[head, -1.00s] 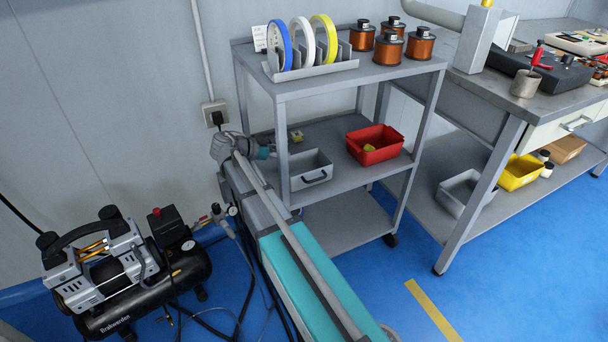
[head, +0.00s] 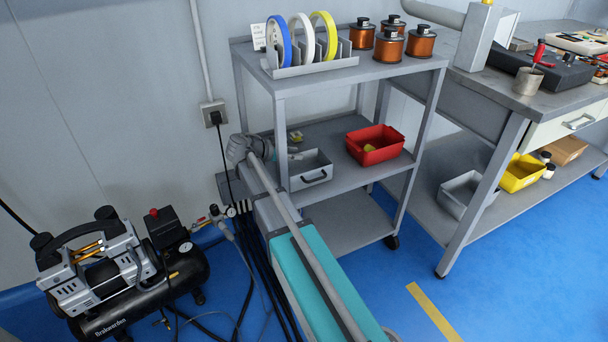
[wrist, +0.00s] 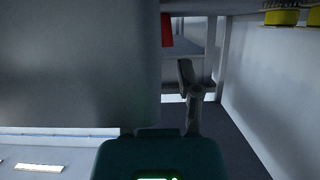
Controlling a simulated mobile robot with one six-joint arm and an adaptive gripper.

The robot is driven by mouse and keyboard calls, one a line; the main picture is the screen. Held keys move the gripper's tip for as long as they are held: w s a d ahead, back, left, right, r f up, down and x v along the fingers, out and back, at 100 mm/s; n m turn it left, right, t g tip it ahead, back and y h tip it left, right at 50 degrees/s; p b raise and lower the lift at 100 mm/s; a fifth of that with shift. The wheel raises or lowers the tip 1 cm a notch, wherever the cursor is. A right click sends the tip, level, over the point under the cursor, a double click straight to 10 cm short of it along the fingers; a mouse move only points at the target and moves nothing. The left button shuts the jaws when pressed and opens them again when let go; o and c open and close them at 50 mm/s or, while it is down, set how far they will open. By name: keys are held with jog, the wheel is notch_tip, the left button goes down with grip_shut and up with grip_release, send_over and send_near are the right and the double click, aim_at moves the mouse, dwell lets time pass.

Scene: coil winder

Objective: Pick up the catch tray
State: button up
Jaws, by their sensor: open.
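My gripper (head: 293,153) reaches in from the left, close to the tray's rear left side, and is partly hidden by the post. I cannot tell from the head view whether it touches the tray. In the wrist view, a finger of my open gripper (wrist: 191,88) shows with nothing held. A large grey surface fills the left there; I cannot tell whether it is the tray.
A red bin (head: 393,153) stands right of the tray on the same shelf. Tape reels (head: 301,40) and copper coils (head: 390,48) stand on top of the cart (head: 340,78). A compressor (head: 125,265) stands left.

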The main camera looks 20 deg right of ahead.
dwell(0.3)
grip_shut()
dwell(0.3)
